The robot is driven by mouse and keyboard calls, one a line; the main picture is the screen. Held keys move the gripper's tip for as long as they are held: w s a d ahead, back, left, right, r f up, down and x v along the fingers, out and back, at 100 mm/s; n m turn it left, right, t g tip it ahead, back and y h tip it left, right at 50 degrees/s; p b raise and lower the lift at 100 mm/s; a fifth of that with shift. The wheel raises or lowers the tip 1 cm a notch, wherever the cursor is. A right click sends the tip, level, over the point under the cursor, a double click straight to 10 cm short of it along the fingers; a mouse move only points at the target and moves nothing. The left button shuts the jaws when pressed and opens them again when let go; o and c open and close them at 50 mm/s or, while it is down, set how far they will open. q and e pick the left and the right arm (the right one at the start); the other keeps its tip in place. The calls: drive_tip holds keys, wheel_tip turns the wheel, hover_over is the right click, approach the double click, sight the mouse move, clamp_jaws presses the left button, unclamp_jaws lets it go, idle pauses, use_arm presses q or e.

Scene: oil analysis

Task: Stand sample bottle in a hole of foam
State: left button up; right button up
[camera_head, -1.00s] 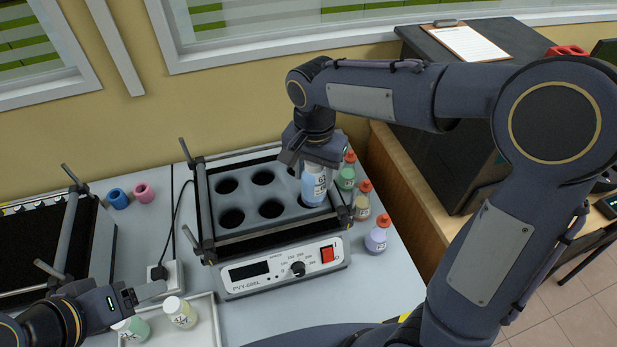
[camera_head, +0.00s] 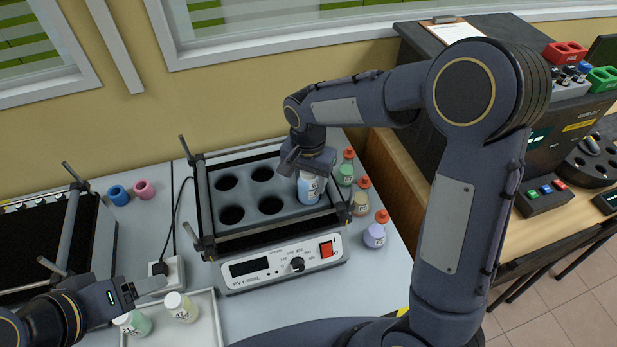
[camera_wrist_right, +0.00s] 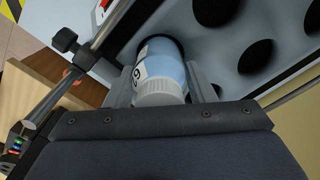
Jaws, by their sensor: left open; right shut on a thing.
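The grey foam (camera_head: 286,213) with several dark round holes sits in the frame of the shaker in the head view. My right gripper (camera_head: 307,172) is shut on a blue sample bottle (camera_head: 308,190) at the foam's right side. In the right wrist view the bottle (camera_wrist_right: 160,70) has a white cap and label, and stands between the fingers of my right gripper (camera_wrist_right: 165,90). Its lower end is at the foam; how deep it sits in a hole cannot be seen. My left gripper (camera_head: 140,290) is open and empty near the white tray at lower left.
The white tray (camera_head: 208,318) holds a green bottle (camera_head: 133,323) and a yellowish bottle (camera_head: 181,307). Several red-capped bottles, one purple (camera_head: 375,234), stand right of the shaker (camera_head: 285,272). Blue (camera_head: 118,195) and pink (camera_head: 144,190) rings lie left of it.

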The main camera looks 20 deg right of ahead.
drive_tip(key=o, duration=1.1)
wheel_tip(320, 180, up, 12)
drive_tip(key=shift+r, duration=0.15)
drive_tip(key=s+d+r+n+t+y, duration=0.25)
drive_tip(key=s+d, duration=0.55)
drive_tip(key=s, duration=0.4)
drive_tip(key=shift+s+a+f+n+t+y, duration=0.15)
drive_tip(key=shift+s+f+n+t, duration=0.55)
drive_tip(key=shift+s, duration=0.95)
drive_tip(key=shift+s+f+n+t+y, duration=0.4)
drive_tip(key=shift+s+f, duration=0.55)
drive_tip(key=shift+s, duration=0.75)
drive_tip(key=shift+s+a+f+n+t+y, duration=0.1)
drive_tip(key=shift+s+f+n+t, duration=0.5)
drive_tip(key=shift+s, duration=1.05)
drive_tip(key=shift+f, duration=0.25)
